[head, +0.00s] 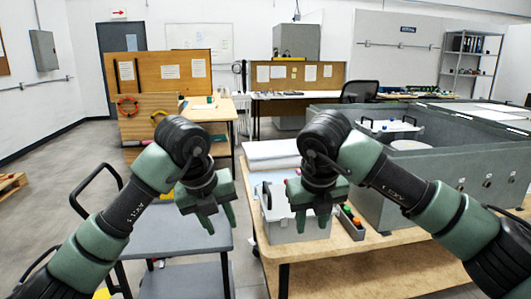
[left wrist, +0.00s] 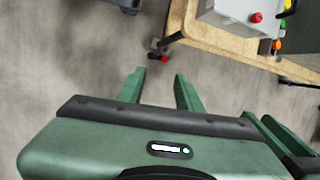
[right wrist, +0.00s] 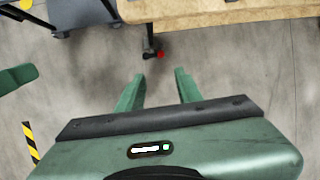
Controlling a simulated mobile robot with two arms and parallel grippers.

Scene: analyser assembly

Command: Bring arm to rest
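My left gripper (head: 219,220) hangs pointing down in front of the grey cart at centre left. Its two green fingers are apart with nothing between them, as the left wrist view (left wrist: 159,76) also shows. My right gripper (head: 312,222) hangs pointing down in front of the wooden table, covering part of a light grey box there. Its fingers are also apart and empty, with only floor between them in the right wrist view (right wrist: 159,77). Both arms are bent and held in front of me, apart from each other.
The grey cart (head: 185,272) stands at front left. The wooden table (head: 385,262) carries the light grey box (head: 290,236), which has a red button in the left wrist view. A large grey analyser housing (head: 465,180) fills the right. Open floor (head: 50,205) lies left.

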